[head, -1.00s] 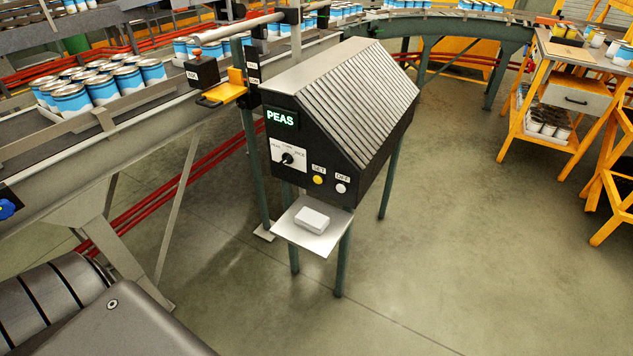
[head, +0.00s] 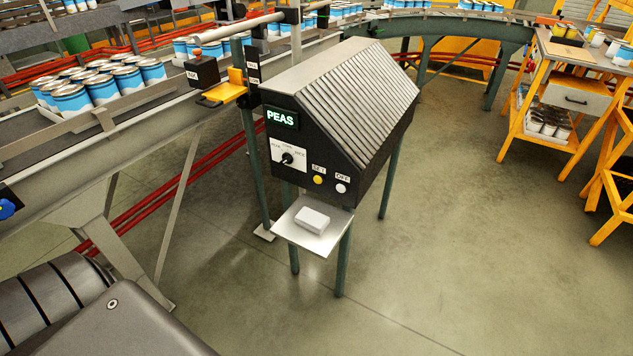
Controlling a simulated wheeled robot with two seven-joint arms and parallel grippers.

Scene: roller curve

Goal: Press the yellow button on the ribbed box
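The ribbed box (head: 350,84) is black with a grey slatted sloping top and stands on green legs in the middle of the head view. Its front face has a lit green "PEAS" display (head: 281,118) and a rotary dial (head: 287,159) on a white plate. The yellow button (head: 318,180) is low on the front face under a "SET" label. A white button (head: 341,188) under an "OFF" label is just to its right. Neither of my grippers is in view; nothing covers the yellow button.
A small shelf (head: 290,238) with a white block (head: 313,219) juts out below the box front. A conveyor with blue-white cans (head: 72,101) runs along the left. An orange workbench (head: 563,100) stands at right. The floor (head: 460,240) in front and right is clear.

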